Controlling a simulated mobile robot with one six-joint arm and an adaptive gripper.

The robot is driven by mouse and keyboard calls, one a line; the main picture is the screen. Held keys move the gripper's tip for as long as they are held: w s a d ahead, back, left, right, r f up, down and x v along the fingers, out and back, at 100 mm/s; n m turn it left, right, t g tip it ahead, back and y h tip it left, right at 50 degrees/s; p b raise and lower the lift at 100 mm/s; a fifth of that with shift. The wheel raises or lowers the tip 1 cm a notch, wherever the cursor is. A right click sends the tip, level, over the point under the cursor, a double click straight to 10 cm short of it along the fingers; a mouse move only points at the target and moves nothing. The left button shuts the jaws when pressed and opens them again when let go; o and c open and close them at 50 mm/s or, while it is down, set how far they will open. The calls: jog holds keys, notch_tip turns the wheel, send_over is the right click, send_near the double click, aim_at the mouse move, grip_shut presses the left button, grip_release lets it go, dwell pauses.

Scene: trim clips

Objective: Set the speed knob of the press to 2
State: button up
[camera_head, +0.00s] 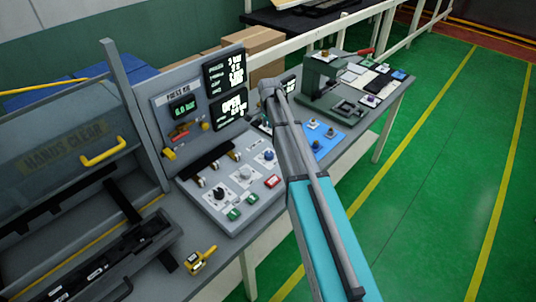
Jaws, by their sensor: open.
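The press's sloped grey control panel (200,210) stands left of my arm. Three knobs sit on pale plates across it: a black knob (219,193), a grey knob (244,174) and a blue knob (269,155). Their lettering is too small to read, so I cannot tell which is the speed knob or where any pointer stands. My arm rises from the lower right, just right of the panel, and its grey upper end is near the display. I cannot make out my gripper's fingers; no contact with a knob shows.
Green buttons (234,214) and a red button (272,182) lie in front of the knobs. An upright display box (227,82) stands behind. A guard with a yellow handle (103,152) is at left. A blue plate (326,143) and a green machine (322,80) are right.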

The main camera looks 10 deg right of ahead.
aim_at(269, 153)
jog(key=shift+f, duration=0.2)
notch_tip(269, 153, down, 13)
jog(key=b, duration=1.3)
jog(key=shift+f+b, duration=0.2)
jog(key=shift+b, duration=0.2)
jog(key=c, duration=1.1)
jog(key=shift+a, duration=0.2)
jog(key=shift+c, duration=0.2)
jog(key=shift+d, duration=0.15)
